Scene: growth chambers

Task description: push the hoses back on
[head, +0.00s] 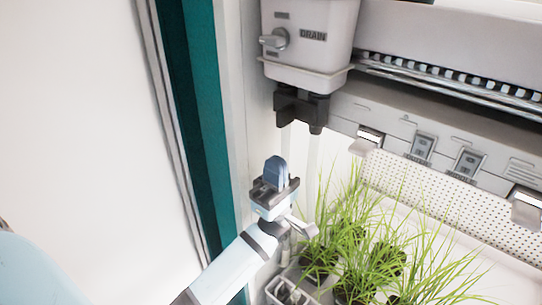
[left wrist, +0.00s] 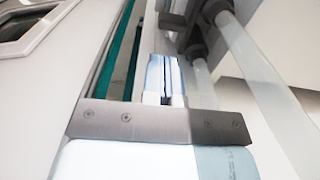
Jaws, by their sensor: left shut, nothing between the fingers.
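A pale drain box (head: 310,40) marked DRAIN, with a grey lever on its front, hangs at the top middle of the head view. Black fittings (head: 302,106) stick down from its underside. Translucent hoses (head: 313,160) hang below them, faint against the white wall. In the left wrist view a large clear hose (left wrist: 262,80) runs beside the dark fittings (left wrist: 190,38). I cannot tell how firmly the hoses sit on the fittings. My left gripper (head: 276,170) points up below the fittings, shut and empty; its fingers also show in the left wrist view (left wrist: 162,78). My right gripper is not in view.
Grass-like seedlings (head: 350,245) in dark pots stand right of my left arm. A perforated panel (head: 450,205) and a pale rail with latches (head: 425,145) lie behind. A teal door edge (head: 200,120) borders the left side.

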